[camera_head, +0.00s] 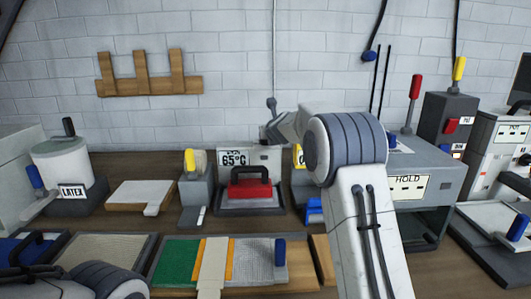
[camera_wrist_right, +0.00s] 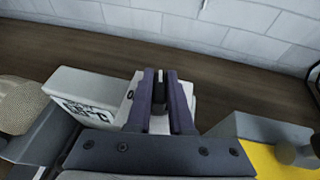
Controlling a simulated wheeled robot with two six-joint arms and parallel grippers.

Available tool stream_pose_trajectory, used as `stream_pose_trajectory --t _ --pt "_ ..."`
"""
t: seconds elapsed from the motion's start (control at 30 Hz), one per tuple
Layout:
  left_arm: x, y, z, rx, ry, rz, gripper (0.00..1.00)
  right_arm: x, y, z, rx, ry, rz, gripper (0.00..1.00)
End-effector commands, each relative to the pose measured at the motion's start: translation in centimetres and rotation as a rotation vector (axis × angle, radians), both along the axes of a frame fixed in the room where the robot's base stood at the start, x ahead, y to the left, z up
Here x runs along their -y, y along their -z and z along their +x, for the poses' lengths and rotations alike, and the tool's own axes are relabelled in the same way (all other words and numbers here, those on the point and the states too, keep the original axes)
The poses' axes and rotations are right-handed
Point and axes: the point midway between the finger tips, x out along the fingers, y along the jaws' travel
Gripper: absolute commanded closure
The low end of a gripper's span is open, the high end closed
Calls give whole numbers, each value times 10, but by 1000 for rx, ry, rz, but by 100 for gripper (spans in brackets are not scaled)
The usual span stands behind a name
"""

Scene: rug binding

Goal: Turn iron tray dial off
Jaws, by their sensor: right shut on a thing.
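The iron tray (camera_head: 221,209) stands at the middle back of the bench. A red iron (camera_head: 250,189) with a black handle rests on it. Its white back panel (camera_head: 232,159) reads 65°C. The panel also shows in the right wrist view (camera_wrist_right: 67,94), left of my fingers. My right gripper (camera_wrist_right: 161,88) is shut on the dark dial (camera_wrist_right: 160,97) at the panel's right part, with a finger on each side. An O-like mark (camera_wrist_right: 130,94) shows just left of the fingers. In the head view, the dial is not clearly seen. Only part of my left arm shows, at lower left.
A grey stand with a yellow knob (camera_head: 190,161) is left of the tray. The HOLD box (camera_head: 425,187) is to its right, behind my right arm. A board with green and grey mats (camera_head: 176,262) lies in front. A latex pot (camera_head: 60,160) stands at left.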

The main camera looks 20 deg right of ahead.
Motion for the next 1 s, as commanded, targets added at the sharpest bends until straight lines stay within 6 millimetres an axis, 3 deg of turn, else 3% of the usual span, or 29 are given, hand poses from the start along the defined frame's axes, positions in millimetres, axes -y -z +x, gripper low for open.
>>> stream_pose_trajectory --t 0.03,0.1,0.37,0.7,1.0 --pt "0 19 0 0 0 0 0 1 5 1 10 -23 1 100" --pt "0 30 0 0 0 0 0 1 5 0 9 -61 1 100" --pt "0 52 0 0 0 0 0 3 1 0 3 -233 -2 100" --pt "0 25 0 0 0 0 0 2 -6 0 -1 -480 -2 100" --pt "0 4 0 0 0 0 0 1 -3 -1 1 -584 -1 100"
